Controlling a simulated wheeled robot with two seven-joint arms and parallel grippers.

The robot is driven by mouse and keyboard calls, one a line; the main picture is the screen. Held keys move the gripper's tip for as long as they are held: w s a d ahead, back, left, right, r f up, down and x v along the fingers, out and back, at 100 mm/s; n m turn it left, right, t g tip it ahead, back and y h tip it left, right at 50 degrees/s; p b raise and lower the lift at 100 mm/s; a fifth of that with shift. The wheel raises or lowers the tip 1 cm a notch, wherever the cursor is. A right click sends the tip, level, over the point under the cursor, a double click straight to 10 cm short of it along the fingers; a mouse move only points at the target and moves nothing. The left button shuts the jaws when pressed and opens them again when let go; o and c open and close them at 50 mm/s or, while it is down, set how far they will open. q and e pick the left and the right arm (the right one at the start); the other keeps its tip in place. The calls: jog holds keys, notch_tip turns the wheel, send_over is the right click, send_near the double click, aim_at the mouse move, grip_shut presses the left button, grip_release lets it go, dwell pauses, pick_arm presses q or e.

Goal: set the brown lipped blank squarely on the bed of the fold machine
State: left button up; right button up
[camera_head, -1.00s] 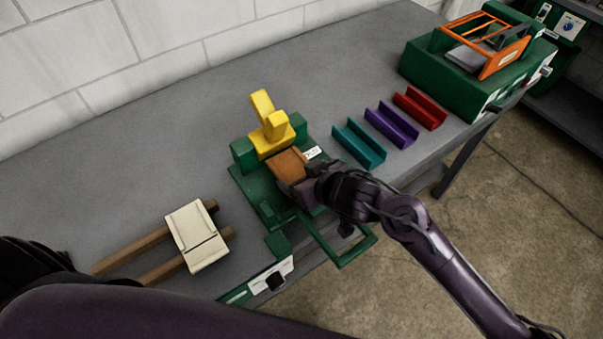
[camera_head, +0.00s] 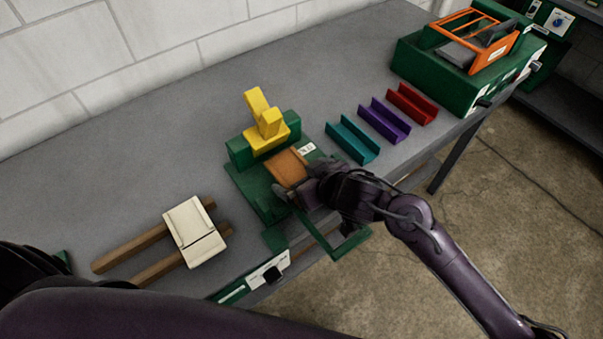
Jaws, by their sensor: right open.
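The brown lipped blank (camera_head: 287,168) lies on the bed of the green fold machine (camera_head: 247,187), in front of the machine's yellow upper part (camera_head: 265,130). My right gripper (camera_head: 298,196) is open at the front edge of the blank, low over the machine. Its dark fingers and wrist hide the near part of the blank and bed, so I cannot tell whether they touch the blank or whether it sits fully square. My left arm fills the lower left corner; its gripper is not in view.
Teal (camera_head: 352,139), purple (camera_head: 383,121) and red (camera_head: 412,104) channels lie in a row to the right. A cream panel (camera_head: 194,231) rests on two wooden rails at left. An orange-framed green machine (camera_head: 465,65) stands at the back right. The table behind is clear.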

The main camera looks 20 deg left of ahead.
jog(key=v, duration=0.6)
jog(key=shift+s+d+r, duration=0.15)
jog(key=shift+d+r, duration=0.05)
jog(key=shift+d, duration=0.05)
